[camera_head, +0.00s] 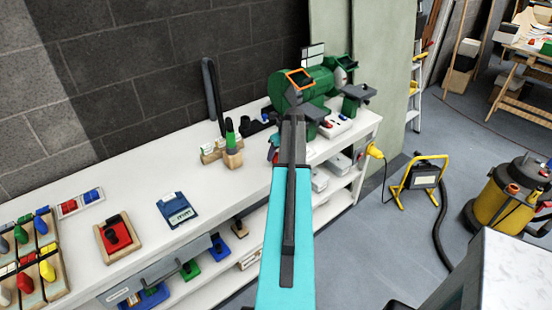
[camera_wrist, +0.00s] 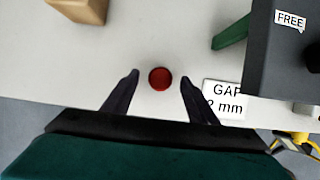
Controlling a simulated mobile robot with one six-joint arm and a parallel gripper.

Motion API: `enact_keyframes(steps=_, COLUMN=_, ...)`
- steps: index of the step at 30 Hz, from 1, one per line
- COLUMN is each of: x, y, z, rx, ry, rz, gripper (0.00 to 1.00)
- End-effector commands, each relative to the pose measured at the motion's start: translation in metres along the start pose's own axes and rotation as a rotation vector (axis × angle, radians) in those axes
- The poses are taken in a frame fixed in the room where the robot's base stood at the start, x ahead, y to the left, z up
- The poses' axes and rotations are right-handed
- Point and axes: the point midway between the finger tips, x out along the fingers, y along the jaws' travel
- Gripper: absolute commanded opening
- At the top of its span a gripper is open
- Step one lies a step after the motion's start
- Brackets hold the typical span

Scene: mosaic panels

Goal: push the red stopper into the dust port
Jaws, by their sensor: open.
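A round red piece, which looks like the red stopper (camera_wrist: 160,79), shows from above against the white bench top in the wrist view. My gripper (camera_wrist: 160,82) is open, one dark finger on each side of the red piece, with a visible gap on both sides. I cannot tell how far the fingertips are above the bench. In the head view my arm runs up the middle and hides much of the gripper area; I cannot make out the stopper there. I cannot pick out the dust port in either view.
A green bench grinder (camera_head: 300,82) stands at the bench's far end. A wooden block with a green-topped item (camera_head: 231,150) stands left of my arm. A "GAP 2 mm" label (camera_wrist: 224,100) and a dark grey box (camera_wrist: 285,60) lie right of the fingers. A yellow vacuum (camera_head: 505,190) stands on the floor.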

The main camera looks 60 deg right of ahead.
Motion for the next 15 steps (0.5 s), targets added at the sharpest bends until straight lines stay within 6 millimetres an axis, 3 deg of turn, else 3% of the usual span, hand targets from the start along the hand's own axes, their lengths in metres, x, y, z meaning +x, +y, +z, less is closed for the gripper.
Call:
enact_keyframes(steps=6, x=0.019, y=-0.001, z=0.001, rx=0.001, ry=0.001, rz=0.001, gripper=0.53)
enact_keyframes(steps=15, x=0.025, y=-0.001, z=0.000, rx=0.001, ry=0.000, rz=0.000, gripper=0.53)
